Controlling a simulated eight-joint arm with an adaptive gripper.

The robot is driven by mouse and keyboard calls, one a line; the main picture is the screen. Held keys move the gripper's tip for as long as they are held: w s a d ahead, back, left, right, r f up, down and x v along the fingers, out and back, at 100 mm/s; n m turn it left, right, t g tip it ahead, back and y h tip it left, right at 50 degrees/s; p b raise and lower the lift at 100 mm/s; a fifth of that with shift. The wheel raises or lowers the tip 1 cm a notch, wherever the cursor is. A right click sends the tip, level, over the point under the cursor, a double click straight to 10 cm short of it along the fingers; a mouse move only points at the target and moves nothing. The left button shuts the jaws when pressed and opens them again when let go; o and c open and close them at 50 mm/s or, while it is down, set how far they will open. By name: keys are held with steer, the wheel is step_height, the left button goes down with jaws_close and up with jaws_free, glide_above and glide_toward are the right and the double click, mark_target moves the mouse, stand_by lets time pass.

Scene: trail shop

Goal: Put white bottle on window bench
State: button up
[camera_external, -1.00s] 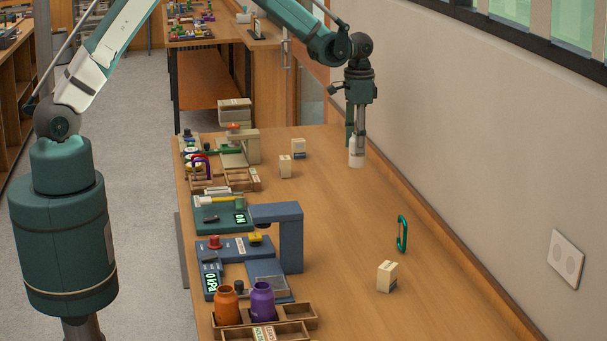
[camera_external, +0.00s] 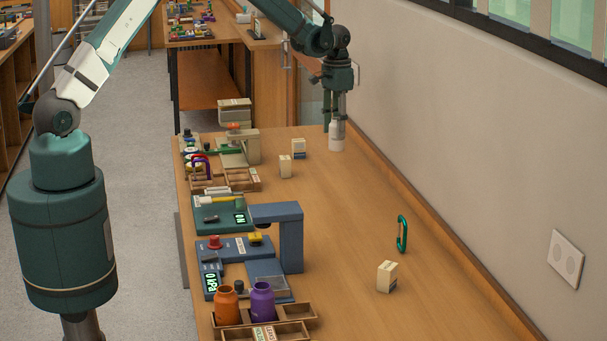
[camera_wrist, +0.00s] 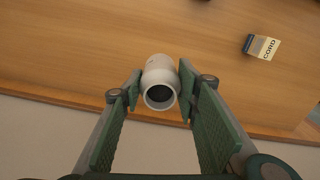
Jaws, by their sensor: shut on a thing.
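The white bottle (camera_external: 337,136) is upright between the fingers of my gripper (camera_external: 336,121), at the far right part of the wooden bench (camera_external: 345,245). My gripper is shut on it. In the wrist view the white bottle (camera_wrist: 160,84) shows its dark open mouth, with the green finger pads of my gripper (camera_wrist: 158,92) on both sides. The bottle is over the bench near its wall edge; I cannot tell whether its base touches the wood.
Small cream boxes (camera_external: 298,148) stand left of the bottle; one labelled CORD (camera_wrist: 262,47) shows in the wrist view. A green carabiner (camera_external: 402,234) stands nearer the camera. Blue devices (camera_external: 289,235), an orange bottle (camera_external: 227,305) and a purple bottle (camera_external: 262,301) line the left edge.

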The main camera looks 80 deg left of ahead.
mark_target(336, 145)
steer(key=shift+f, duration=0.1)
steer(key=shift+f+p, duration=0.45)
steer(key=shift+f, duration=2.6)
steer(key=shift+f+p, duration=0.3)
steer(key=shift+f, duration=1.55)
steer(key=shift+f, duration=0.15)
steer(key=o, duration=1)
steer(key=shift+r, duration=0.25)
